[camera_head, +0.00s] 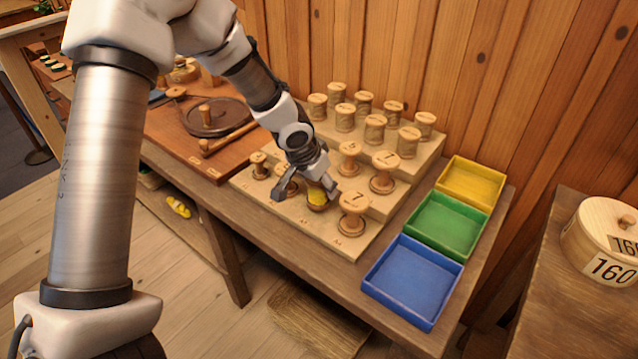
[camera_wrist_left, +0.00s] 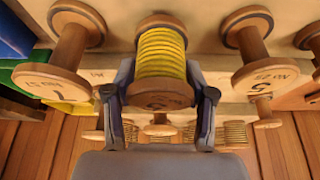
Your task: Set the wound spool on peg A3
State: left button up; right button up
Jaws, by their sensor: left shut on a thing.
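The wound spool, wooden with yellow thread, (camera_head: 317,198) is at the lowest front step of the pale stepped peg board (camera_head: 320,238), between a spool marked 7 (camera_head: 353,205) and another bare spool (camera_head: 284,186). My left gripper (camera_head: 308,188) is shut on it from above. In the left wrist view the wound spool (camera_wrist_left: 160,55) stands between both fingers (camera_wrist_left: 158,106), its yellow windings clear. Its lower flange is close to the board; I cannot tell whether it touches. Peg A3 is hidden, and the step labels are too small to read surely. My right gripper is not in view.
Bare spools stand close on either side in the left wrist view (camera_wrist_left: 70,50) (camera_wrist_left: 250,45). Blue (camera_head: 412,318), green (camera_head: 425,250) and yellow (camera_head: 462,204) trays lie to the right. A plank wall rises behind.

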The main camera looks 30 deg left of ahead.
pick_arm(q)
jog(key=shift+s+a+f+b, duration=0.1)
jog(key=shift+s+f+b, duration=0.1)
jog(key=shift+f+b, duration=0.35)
jog(key=shift+s+a+f+b, duration=0.15)
jog(key=shift+f+b, duration=0.2)
jog(key=shift+b, duration=0.25)
jog(key=o, duration=0.9)
jog(key=shift+d, duration=0.1)
jog(key=shift+c, duration=0.2)
jog(key=shift+p+v, duration=0.6)
jog(key=shift+v, duration=1.55)
jog(key=p+v, duration=0.2)
jog(key=v, duration=0.4)
jog(key=shift+w+r, duration=0.2)
jog(key=shift+w, duration=0.15)
jog(key=shift+d, duration=0.1)
